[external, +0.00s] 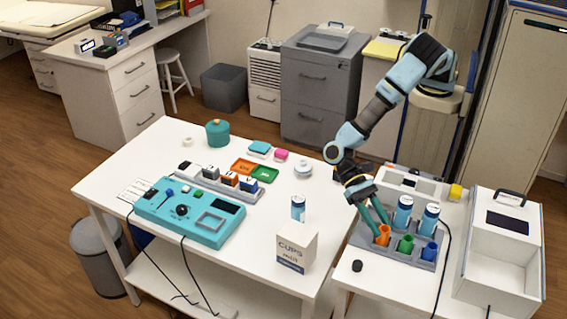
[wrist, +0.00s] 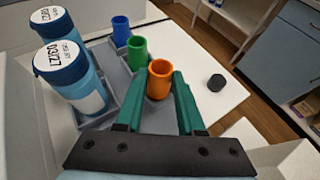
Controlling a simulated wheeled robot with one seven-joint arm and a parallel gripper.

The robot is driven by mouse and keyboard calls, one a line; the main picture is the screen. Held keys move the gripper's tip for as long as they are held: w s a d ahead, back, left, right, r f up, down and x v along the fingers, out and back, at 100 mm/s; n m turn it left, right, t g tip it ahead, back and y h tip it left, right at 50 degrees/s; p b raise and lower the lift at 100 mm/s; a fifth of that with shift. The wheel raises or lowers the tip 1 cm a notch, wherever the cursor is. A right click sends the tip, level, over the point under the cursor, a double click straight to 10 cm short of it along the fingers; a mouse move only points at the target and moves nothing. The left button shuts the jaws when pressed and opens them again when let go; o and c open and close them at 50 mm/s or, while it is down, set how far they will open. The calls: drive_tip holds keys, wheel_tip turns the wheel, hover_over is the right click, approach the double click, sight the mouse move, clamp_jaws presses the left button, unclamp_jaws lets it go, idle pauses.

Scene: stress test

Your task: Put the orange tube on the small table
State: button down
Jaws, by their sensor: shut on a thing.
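The orange tube (external: 384,237) is an open-topped cylinder at the left front of the grey rack (external: 362,238). My gripper (external: 377,229) reaches down from above with its green fingers on the tube. In the wrist view, the gripper (wrist: 160,92) has one finger on each side of the orange tube (wrist: 160,78) and is shut on it. The tube is upright; its lower end is hidden, so I cannot tell whether it is seated or raised. The rack stands on the smaller white table (external: 376,286) at the right, beside a larger white table (external: 240,258).
A green tube (external: 405,244) and a blue tube (external: 429,252) stand in the rack, with two blue, white-capped bottles (external: 403,211) behind. A black cap (external: 357,266) lies in front on the table. A white box-like device (external: 498,255) stands to the right.

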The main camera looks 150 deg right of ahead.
drive_tip(key=shift+f+b, duration=0.35)
drive_tip(key=shift+f, duration=0.1)
idle(0.4)
drive_tip(key=shift+c, duration=2.2)
unclamp_jaws()
